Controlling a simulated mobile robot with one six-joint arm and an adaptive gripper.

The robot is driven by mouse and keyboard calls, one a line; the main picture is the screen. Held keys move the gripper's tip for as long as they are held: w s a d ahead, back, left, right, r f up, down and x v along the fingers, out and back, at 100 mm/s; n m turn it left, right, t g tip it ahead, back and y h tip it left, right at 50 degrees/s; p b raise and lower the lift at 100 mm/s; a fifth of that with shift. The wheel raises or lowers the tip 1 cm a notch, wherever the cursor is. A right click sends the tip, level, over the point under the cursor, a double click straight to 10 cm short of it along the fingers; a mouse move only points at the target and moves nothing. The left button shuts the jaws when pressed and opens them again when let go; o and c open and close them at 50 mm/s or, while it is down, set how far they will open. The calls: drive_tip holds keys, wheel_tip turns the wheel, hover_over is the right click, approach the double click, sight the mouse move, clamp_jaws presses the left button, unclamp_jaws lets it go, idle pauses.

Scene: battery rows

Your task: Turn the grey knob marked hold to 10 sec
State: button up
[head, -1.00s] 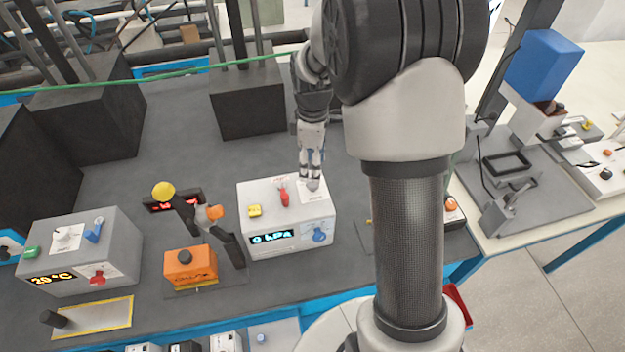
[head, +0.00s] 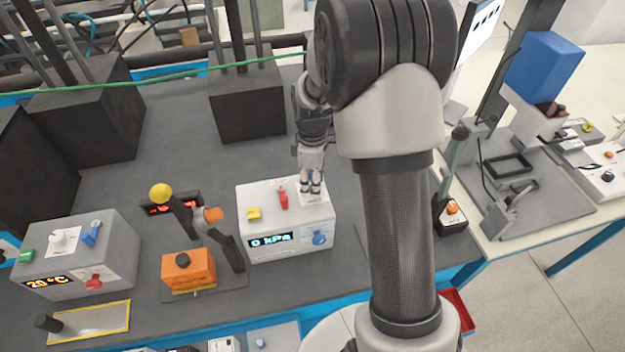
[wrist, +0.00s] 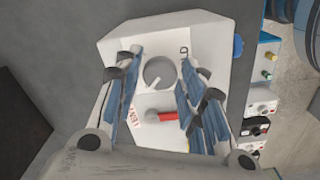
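In the wrist view the knob lies between the blue-padded fingers of my gripper (wrist: 153,88), with a gap on both sides. The pointer line aims toward the lower left in that view. In the head view my gripper (head: 311,188) points down over the box's right top and hides the knob. The marks around the knob are too small to read.
A red lever (head: 283,200) and a yellow button (head: 253,213) share the box top, close to my gripper. A blue knob (head: 319,238) is on its front. An orange box (head: 188,267) and a grey 20 °C box (head: 75,262) stand left.

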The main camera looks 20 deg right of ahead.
drive_tip(key=c, duration=0.7)
drive_tip(key=shift+o, duration=0.2)
drive_tip(key=shift+m, duration=0.3)
drive_tip(key=m, duration=0.3)
drive_tip(key=shift+m+p, duration=0.3)
drive_tip(key=shift+p, duration=0.1)
drive_tip(key=m, duration=0.3)
drive_tip(key=shift+m, duration=0.3)
drive_tip(key=m+p, duration=0.1)
drive_tip(key=m, duration=0.4)
drive_tip(key=shift+m, duration=2.5)
